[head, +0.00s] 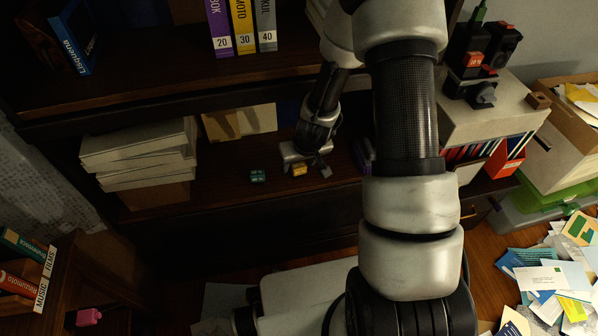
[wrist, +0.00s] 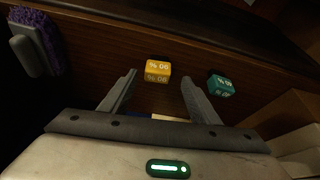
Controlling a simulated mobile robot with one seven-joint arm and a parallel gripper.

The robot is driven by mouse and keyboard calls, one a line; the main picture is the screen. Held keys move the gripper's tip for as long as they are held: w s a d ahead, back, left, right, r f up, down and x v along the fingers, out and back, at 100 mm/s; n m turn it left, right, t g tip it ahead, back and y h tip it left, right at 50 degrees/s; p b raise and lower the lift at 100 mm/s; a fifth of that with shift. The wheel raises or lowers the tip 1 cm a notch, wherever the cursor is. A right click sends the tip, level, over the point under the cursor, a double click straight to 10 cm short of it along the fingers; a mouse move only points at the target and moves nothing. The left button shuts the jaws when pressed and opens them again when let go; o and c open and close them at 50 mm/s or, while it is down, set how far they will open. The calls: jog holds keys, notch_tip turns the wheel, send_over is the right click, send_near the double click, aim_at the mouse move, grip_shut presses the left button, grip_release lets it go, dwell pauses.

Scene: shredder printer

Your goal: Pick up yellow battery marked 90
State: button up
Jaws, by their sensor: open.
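The yellow battery (wrist: 157,71) is a small block on the dark wooden shelf, with a marking that looks like 90 % upside down in the wrist view. It lies just beyond and between the fingertips of my gripper (wrist: 157,82), not clearly touching either one. My gripper is open and empty. In the head view the yellow battery (head: 299,170) shows at the front of my gripper (head: 306,171) on the lower shelf. A teal battery (wrist: 221,84) lies to the right of the fingers in the wrist view, and left of the gripper in the head view (head: 258,176).
A stack of papers (head: 140,152) stands left on the same shelf. Upright books (head: 243,27) stand on the shelf above. A purple fuzzy object with a grey handle (wrist: 35,45) is at the left in the wrist view. Bare shelf lies around the batteries.

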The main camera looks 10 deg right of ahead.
aim_at(299, 166)
jog(key=x, duration=0.2)
jog(key=b+x, duration=0.1)
jog(key=x, duration=0.1)
jog(key=shift+d, duration=0.2)
jog(key=shift+r, duration=0.1)
jog(key=c, duration=1.1)
jog(key=shift+c, duration=0.2)
